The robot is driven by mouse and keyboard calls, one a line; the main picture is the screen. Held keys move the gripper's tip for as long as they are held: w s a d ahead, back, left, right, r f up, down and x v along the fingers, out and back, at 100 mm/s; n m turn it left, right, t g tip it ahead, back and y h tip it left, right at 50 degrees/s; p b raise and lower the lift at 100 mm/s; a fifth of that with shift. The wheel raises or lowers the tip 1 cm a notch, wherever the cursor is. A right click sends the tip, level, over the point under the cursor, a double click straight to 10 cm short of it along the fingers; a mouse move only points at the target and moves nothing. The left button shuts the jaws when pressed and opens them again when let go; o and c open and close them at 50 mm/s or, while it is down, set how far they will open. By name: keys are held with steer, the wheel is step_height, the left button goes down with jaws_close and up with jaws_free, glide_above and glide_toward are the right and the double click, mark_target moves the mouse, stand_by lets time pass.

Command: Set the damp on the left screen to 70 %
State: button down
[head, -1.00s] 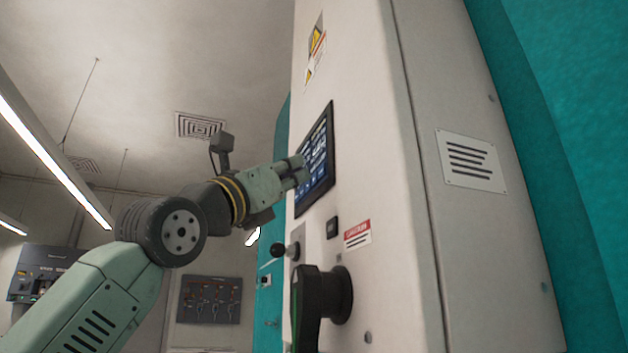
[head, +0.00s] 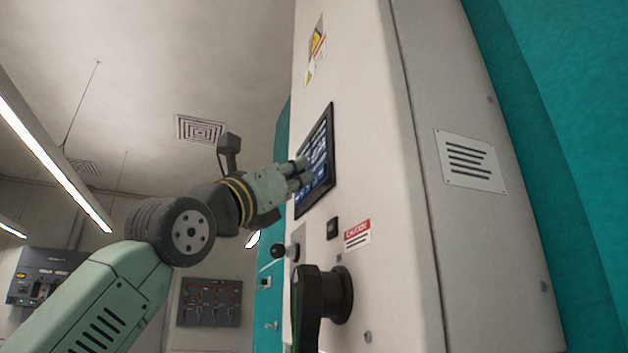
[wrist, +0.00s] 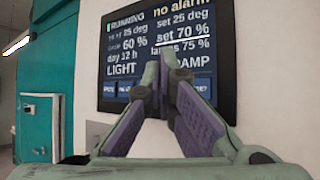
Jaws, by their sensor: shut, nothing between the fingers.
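The screen (head: 318,150) is a dark panel in a black frame on the white cabinet front. In the wrist view the screen (wrist: 190,20) reads "RUNNING", "no alarm", "60 %" and an underlined "set 70 %". Lower rows read "day 12 h", "lamps 75 %", "LIGHT" and "DAMP", partly covered by my fingers. Blue buttons (wrist: 202,86) run along the bottom edge; their labels are too small or hidden to read. My gripper (head: 304,171) is shut and empty, its fingertips close in front of the screen. I cannot tell whether they touch it. The gripper also shows in the wrist view (wrist: 164,62).
Below the screen are a black lever knob (head: 278,250), a small black switch (head: 333,228), a red-and-white caution label (head: 357,235) and a large dark rotary handle (head: 322,300) that juts out. A teal cabinet (wrist: 48,90) stands to the left.

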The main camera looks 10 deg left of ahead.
steer(key=shift+a, duration=0.1)
stand_by(0.3)
steer(key=shift+s+a, duration=0.4)
steer(key=shift+a, duration=0.05)
steer(key=s+a+p, duration=0.1)
steer(key=a, duration=0.1)
steer(key=s+a+p, duration=0.1)
steer(key=a, duration=0.1)
steer(key=shift+s, duration=0.4)
stand_by(0.7)
